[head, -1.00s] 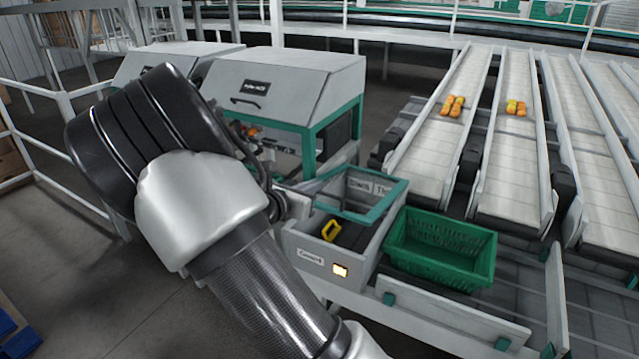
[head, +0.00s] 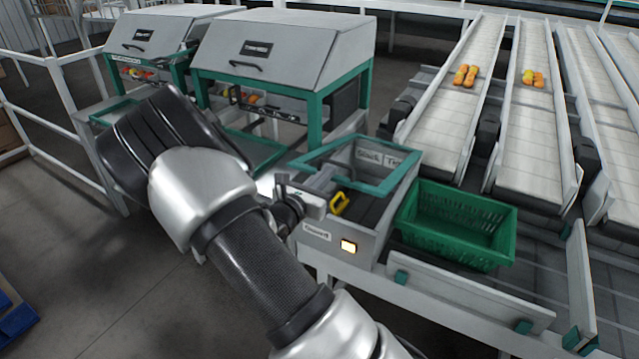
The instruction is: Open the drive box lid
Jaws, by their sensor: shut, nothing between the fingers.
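No label that I can read says drive box. A grey box (head: 364,241) with a teal rim (head: 400,171) stands right of centre. A sloped grey hood (head: 285,50) with a black handle (head: 246,66) is down on the machine behind. My gripper (head: 314,205) is at the left side of the grey box, shut and empty, partly hidden by my wrist. Contact is unclear.
A green crate (head: 455,255) stands right of the box. Conveyor lanes (head: 530,110) with orange tomatoes (head: 466,76) run behind it. A second hooded machine (head: 165,35) stands at back left. White railings (head: 65,100) edge the left floor, which is open.

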